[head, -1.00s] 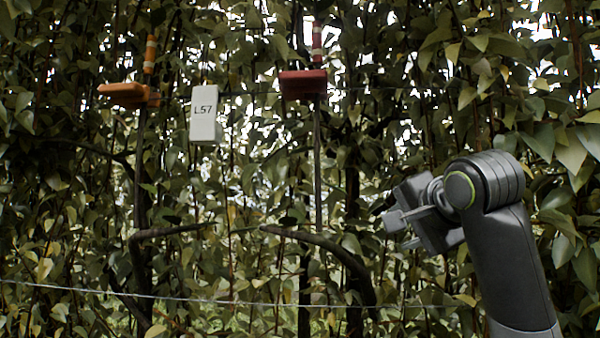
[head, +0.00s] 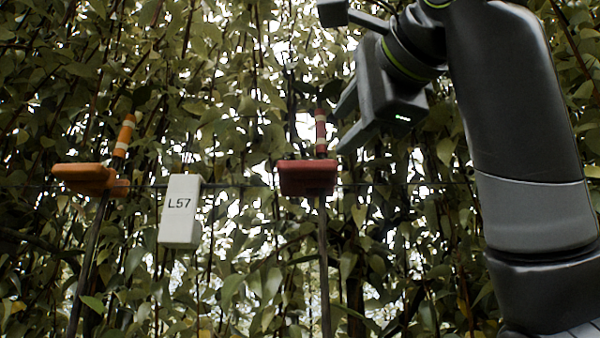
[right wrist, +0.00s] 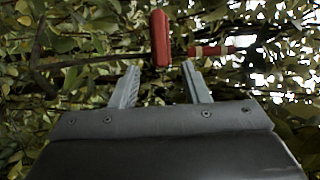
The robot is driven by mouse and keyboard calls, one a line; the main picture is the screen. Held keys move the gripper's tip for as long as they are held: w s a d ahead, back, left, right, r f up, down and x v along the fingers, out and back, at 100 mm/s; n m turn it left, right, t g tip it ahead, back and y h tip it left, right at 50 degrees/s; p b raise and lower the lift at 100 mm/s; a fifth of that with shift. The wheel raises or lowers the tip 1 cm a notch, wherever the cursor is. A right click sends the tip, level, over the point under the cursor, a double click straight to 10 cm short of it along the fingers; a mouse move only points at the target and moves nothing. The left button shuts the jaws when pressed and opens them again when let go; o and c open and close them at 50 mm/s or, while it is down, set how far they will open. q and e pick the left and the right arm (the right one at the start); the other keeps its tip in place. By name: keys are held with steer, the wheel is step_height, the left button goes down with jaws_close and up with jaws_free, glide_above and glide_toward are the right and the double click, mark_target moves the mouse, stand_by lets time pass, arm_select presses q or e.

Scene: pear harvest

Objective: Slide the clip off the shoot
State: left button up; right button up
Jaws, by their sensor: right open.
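A red clip (head: 307,177) sits on a thin upright shoot (head: 323,262) at the wire, right of the middle in the head view. A red tip with a pale band (head: 321,131) rises above it. An orange clip (head: 90,179) sits on another shoot (head: 88,262) at the left. My right gripper (head: 341,128) is open and empty, above and right of the red clip. In the right wrist view the red clip (right wrist: 160,38) lies just beyond and between the open fingertips (right wrist: 159,66), apart from them. My left gripper is out of view.
A white tag marked L57 (head: 180,211) hangs between the two clips. A thin wire runs across at clip height. Dense leaves and thin stems fill the background and surround my right arm.

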mark_target(311, 162)
steer(key=p+x, duration=0.4)
steer(key=x, duration=0.6)
steer(key=shift+a+r+p, duration=0.1)
steer(key=shift+r+p, duration=0.05)
steer(key=shift+p, duration=0.15)
steer(key=p+x, duration=0.1)
steer(key=x, duration=0.1)
steer(key=shift+w+a+p, duration=0.1)
steer(key=shift+w+p, duration=0.25)
steer(key=shift+w+a+p, duration=0.1)
steer(key=shift+w+p, duration=0.2)
steer(key=shift+w, duration=0.05)
steer(key=shift+w+a, duration=0.15)
steer(key=shift+w, duration=0.25)
steer(key=shift+w+a+f+p, duration=0.2)
steer(key=shift+w+a+p, duration=0.15)
steer(key=shift+w, duration=0.25)
steer(key=shift+s+d, duration=0.1)
steer(key=shift+c, duration=0.8)
jaws_close()
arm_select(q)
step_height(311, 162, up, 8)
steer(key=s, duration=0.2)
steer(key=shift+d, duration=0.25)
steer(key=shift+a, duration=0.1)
